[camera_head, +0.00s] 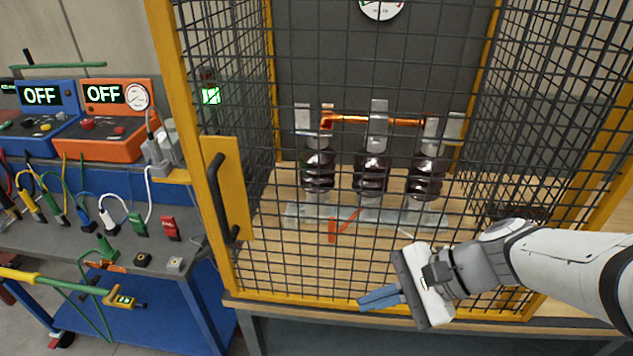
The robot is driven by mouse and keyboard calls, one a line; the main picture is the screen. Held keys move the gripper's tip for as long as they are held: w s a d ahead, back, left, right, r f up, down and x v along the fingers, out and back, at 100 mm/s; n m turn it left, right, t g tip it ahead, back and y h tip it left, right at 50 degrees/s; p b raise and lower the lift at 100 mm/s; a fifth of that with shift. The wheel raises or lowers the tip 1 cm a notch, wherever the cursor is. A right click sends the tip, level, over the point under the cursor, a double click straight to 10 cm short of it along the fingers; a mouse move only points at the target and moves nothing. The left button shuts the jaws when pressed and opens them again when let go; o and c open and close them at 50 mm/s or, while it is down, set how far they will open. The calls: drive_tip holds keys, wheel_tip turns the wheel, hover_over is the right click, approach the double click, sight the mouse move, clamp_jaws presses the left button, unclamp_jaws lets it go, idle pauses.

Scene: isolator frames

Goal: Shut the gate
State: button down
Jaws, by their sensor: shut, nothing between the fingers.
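The gate (341,303) is a yellow-framed panel of black wire mesh across the front of a cage. Its black bar handle (219,199) sits on a yellow plate at the gate's left edge. The gate lies about in line with the cage front; I cannot tell whether a small gap is left at its edge or whether it is latched. My gripper (364,301) is in front of the gate's lower part, right of the handle and well apart from it. Its blue-grey fingers are shut and empty, pointing left. I cannot tell whether they touch the mesh.
Behind the mesh, dark insulators (371,176) with an orange-copper bar stand on a wooden floor. At left, a blue cart (95,205) carries blue and orange units reading OFF, with cables and plugs. A yellow-green pole (70,286) crosses the cart's front.

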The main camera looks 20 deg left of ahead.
drive_tip(key=w+a+m+g+y+b, duration=0.1)
drive_tip(key=a+m+y, duration=0.3)
drive_tip(key=a, duration=0.3)
drive_tip(key=m+t+y+b, duration=0.2)
drive_tip(key=m+y, duration=0.2)
drive_tip(key=m, duration=0.2)
approach(228, 227)
drive_tip(key=a+p, duration=0.1)
drive_tip(key=a, duration=0.3)
drive_tip(key=a+p, duration=0.1)
drive_tip(key=a, duration=0.1)
drive_tip(key=shift+s+a+f+p, duration=0.1)
drive_tip(key=shift+s+a+p, duration=0.25)
drive_tip(key=shift+a, duration=0.05)
